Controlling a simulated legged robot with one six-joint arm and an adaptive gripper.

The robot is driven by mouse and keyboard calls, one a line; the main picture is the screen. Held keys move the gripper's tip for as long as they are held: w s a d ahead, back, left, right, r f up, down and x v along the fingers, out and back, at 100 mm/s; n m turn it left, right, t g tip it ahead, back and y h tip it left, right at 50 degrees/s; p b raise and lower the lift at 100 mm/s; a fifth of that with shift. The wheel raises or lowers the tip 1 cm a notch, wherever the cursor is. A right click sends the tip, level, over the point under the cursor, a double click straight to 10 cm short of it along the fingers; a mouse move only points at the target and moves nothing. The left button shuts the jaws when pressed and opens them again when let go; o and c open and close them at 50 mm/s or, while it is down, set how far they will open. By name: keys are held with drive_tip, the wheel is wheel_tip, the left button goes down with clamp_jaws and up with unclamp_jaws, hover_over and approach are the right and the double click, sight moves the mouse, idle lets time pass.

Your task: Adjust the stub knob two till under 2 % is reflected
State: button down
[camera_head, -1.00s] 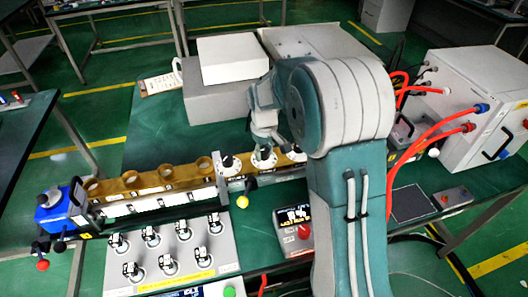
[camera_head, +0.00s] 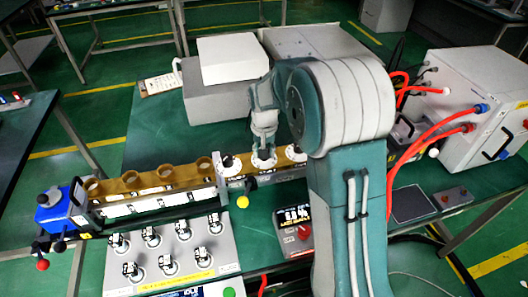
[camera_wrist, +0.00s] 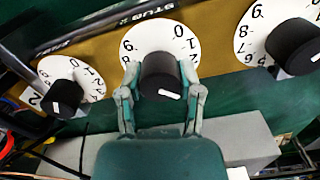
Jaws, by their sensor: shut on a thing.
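The middle stub knob (camera_wrist: 160,76) is black with a white pointer line and sits on a white numbered dial (camera_wrist: 178,40). My gripper (camera_wrist: 160,92) is shut on this knob, one finger on each side, in the wrist view. A "STUB 2" label (camera_wrist: 150,14) shows beside the dial. In the head view my gripper (camera_head: 264,150) comes down onto the middle white dial (camera_head: 264,163) of the brass waveguide. The meter (camera_head: 293,219) shows bright digits on a dark screen, too small to read surely.
Two other stub knobs flank it, one left (camera_wrist: 62,97) and one right (camera_wrist: 294,46). A yellow-tipped lever (camera_head: 243,202) stands in front of the waveguide. Red cables (camera_head: 440,135) run to the white cabinet (camera_head: 470,110) on the right.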

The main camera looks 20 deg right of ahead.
drive_tip(key=m, duration=0.4)
drive_tip(key=shift+s+f+m, duration=0.1)
drive_tip(key=shift+f+m, duration=0.1)
drive_tip(key=shift+m, duration=0.1)
drive_tip(key=m, duration=0.4)
drive_tip(key=shift+m, duration=0.3)
drive_tip(key=shift+c, duration=1.3)
unclamp_jaws()
drive_tip(key=shift+a, duration=0.1)
drive_tip(key=shift+r, duration=0.1)
